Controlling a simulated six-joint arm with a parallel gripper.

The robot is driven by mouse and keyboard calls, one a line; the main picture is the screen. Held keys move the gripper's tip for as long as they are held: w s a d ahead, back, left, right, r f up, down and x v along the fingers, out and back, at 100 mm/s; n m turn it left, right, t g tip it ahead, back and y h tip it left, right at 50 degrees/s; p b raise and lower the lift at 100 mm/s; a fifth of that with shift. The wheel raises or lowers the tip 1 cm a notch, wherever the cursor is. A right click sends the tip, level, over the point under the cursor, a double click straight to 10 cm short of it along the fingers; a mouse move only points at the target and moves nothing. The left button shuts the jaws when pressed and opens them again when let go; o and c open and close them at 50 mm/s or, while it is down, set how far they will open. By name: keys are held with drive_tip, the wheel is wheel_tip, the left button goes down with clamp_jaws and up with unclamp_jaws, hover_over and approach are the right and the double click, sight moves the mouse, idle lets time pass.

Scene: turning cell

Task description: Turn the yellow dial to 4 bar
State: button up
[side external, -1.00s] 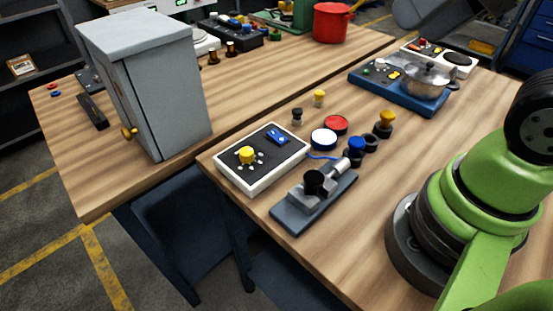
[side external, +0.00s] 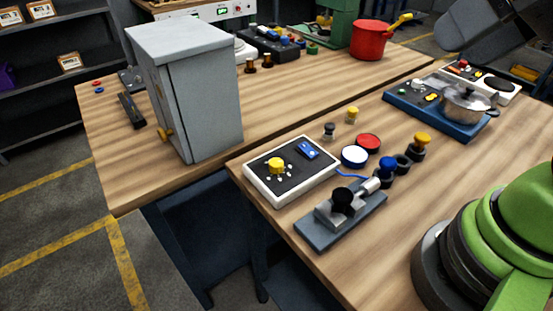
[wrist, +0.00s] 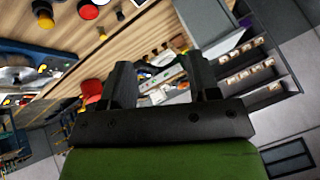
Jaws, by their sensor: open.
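The yellow dial (side external: 277,165) sits on a black panel with a white frame (side external: 262,191), near the left corner of the front bench in the side view. Small white dots surround part of it. The scale numbers and the dial's setting are too small to read. I cannot clearly make out the dial in the wrist view.
A blue switch (side external: 307,150) shares the panel. A grey clamp fixture (side external: 340,215) stands close in front. Red (side external: 368,142) and white (side external: 354,155) round pieces lie right of it. A tall grey cabinet (side external: 205,95) stands behind left. A steel pot (side external: 465,102) is farther right.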

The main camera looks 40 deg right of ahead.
drive_tip(key=w+n+g, duration=0.2)
drive_tip(key=w+n, duration=0.3)
drive_tip(key=w, duration=0.1)
drive_tip(key=n+g+h, duration=0.2)
drive_tip(key=n+g, duration=0.3)
drive_tip(key=n, duration=1.1)
hover_over(276, 162)
wheel_tip(276, 162, down, 18)
drive_tip(key=r, duration=0.1)
drive_tip(key=shift+f+n, duration=0.3)
drive_tip(key=shift+f, duration=0.65)
wheel_tip(276, 162, down, 9)
drive_tip(key=shift+f, duration=0.15)
drive_tip(key=c, duration=0.9)
